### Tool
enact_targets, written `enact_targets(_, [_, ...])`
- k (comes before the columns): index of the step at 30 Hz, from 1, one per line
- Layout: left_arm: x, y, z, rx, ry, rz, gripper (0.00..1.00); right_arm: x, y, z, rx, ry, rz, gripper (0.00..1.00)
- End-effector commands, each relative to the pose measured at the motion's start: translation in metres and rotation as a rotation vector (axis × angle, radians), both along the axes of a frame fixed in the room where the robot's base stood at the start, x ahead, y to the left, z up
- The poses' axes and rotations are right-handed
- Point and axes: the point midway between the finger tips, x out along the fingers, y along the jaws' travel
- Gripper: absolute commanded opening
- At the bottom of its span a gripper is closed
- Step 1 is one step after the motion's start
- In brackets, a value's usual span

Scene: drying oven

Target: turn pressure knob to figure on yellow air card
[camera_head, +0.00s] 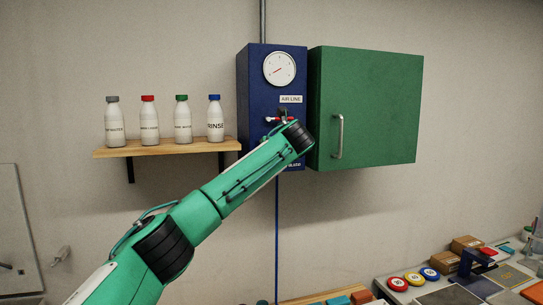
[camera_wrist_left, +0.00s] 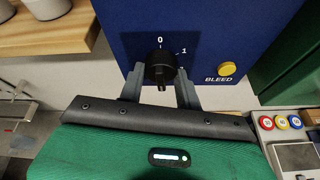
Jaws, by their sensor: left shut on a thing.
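The blue air line box (camera_head: 256,100) hangs on the wall, with a round white gauge (camera_head: 279,69) near its top. The gauge's red needle points to the lower left; its figures are too small to read. In the left wrist view, a black knob (camera_wrist_left: 161,64) sits on the box's blue face, with marks 0 and 1 above it. My left gripper (camera_wrist_left: 160,76) is shut on this knob, one grey finger at each side. In the head view my arm hides the knob and fingers. I cannot make out a yellow air card. My right gripper is not in view.
A yellow BLEED button (camera_wrist_left: 227,68) is right of the knob. A green cabinet (camera_head: 375,105) adjoins the box on the right. A wooden shelf (camera_head: 170,148) with several bottles is on the left. A bench with coloured discs (camera_head: 414,279) and boxes is at lower right.

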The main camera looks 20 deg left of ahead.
Motion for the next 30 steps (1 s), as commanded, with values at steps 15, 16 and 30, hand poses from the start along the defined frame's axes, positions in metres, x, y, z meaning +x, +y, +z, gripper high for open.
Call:
enact_targets(15, [0.0004, -0.0008, -0.0032, 0.069, 0.052, 0.000, 0.11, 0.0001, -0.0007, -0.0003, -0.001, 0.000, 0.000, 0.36])
enact_targets(16, [0.0005, -0.0007, -0.0033, 0.069, 0.052, 0.000, 0.11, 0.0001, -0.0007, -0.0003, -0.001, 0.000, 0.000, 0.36])
enact_targets(30, [0.0004, -0.0006, -0.0016, 0.068, 0.049, 0.000, 0.56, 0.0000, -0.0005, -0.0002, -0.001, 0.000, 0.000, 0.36])
